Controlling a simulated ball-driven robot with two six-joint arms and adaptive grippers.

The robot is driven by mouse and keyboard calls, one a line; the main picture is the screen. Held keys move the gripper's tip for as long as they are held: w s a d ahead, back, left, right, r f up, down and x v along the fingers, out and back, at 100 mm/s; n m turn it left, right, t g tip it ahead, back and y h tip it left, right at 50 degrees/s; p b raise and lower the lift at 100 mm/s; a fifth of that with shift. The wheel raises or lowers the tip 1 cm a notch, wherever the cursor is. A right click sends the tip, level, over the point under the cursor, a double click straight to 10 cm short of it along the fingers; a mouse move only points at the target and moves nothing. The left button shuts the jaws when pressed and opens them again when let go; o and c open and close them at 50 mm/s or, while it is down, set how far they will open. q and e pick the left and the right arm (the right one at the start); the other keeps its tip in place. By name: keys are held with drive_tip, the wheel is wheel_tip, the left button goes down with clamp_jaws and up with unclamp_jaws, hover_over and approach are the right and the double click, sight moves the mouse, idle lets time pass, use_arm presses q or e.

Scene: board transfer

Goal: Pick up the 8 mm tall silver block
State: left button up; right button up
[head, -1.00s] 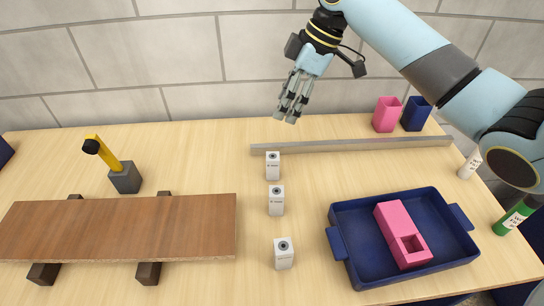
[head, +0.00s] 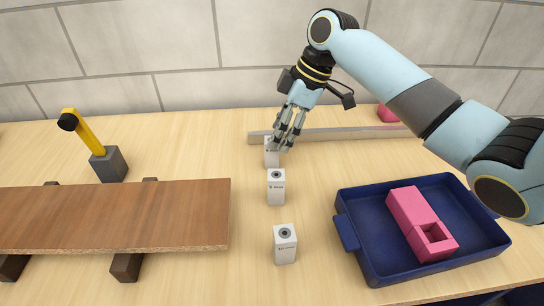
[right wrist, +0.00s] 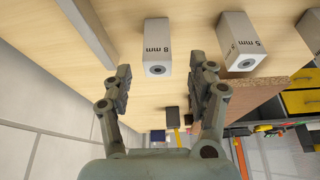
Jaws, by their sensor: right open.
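The silver block marked 8 mm (right wrist: 157,50) stands in the right wrist view, in line with the gap between my fingers and just beyond their tips. In the head view it is the farthest of three similar light blocks (head: 269,156), partly hidden by my fingers. My right gripper (head: 286,143) is open and empty, right above and beside this block. Its two fingers (right wrist: 167,75) show apart in the wrist view, with no visible contact. A block marked 5 mm (right wrist: 240,38) stands to the right there. My left gripper is not in view.
The middle block (head: 276,188) and nearest block (head: 285,245) stand in the same row. A long grey bar (head: 340,134) lies behind the far block. A blue tray (head: 348,205) holding a pink part (head: 415,222) is at right, a raised brown board (head: 120,215) at left.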

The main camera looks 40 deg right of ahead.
sight(272, 153)
drive_tip(key=x, duration=0.7)
drive_tip(key=shift+w+a+f+p, duration=0.2)
drive_tip(key=shift+w+a+p, duration=0.1)
drive_tip(key=shift+w, duration=0.05)
clamp_jaws()
